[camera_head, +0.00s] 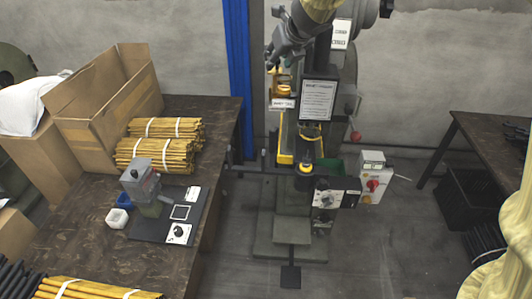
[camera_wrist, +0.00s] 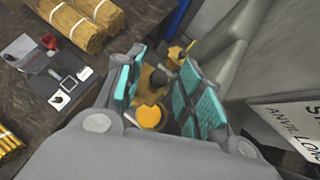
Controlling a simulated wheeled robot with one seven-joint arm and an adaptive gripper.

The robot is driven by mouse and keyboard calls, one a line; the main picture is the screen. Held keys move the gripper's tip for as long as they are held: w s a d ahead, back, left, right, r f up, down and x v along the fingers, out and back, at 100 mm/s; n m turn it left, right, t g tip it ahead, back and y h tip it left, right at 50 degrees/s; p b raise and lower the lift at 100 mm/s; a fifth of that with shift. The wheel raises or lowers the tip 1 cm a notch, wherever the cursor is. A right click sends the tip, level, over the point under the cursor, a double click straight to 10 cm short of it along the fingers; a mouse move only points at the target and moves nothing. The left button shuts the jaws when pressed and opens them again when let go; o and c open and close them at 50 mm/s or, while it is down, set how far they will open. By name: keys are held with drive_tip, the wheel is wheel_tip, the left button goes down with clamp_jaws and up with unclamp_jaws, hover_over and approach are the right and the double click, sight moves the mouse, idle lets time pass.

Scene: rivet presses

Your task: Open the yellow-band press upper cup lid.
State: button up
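The press (camera_head: 305,140) stands in the middle of the head view, with yellow parts on its frame. Its upper cup (camera_head: 283,89), brass-yellow, sits high on the left side, above a small white label. My gripper (camera_head: 277,66) is right above this cup in the head view. In the wrist view my gripper (camera_wrist: 165,92) is open, its teal pads apart. Between and beyond the pads show a round orange-yellow disc (camera_wrist: 150,115) in a dark rim and a brass piece with a dark knob (camera_wrist: 159,77). I cannot tell whether the pads touch either, or how the lid stands.
A framed notice (camera_head: 318,99) hangs on the press, close right of the cup. A sign plate (camera_wrist: 292,125) is at right in the wrist view. A workbench (camera_head: 60,230) with a carton (camera_head: 105,100) and rod bundles (camera_head: 160,150) stands left; a dark table (camera_head: 490,140) stands right.

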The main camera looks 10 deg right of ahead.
drive_tip(key=shift+s+d+m+h+p, duration=0.15)
drive_tip(key=shift+d+m+h+p, duration=0.05)
drive_tip(key=shift+m+h+p, duration=0.9)
drive_tip(key=shift+s+d+m, duration=0.1)
drive_tip(key=shift+m, duration=0.4)
drive_tip(key=shift+r+m+h+p, duration=0.1)
drive_tip(key=shift+m+h+p, duration=0.2)
drive_tip(key=shift+h+p, duration=0.1)
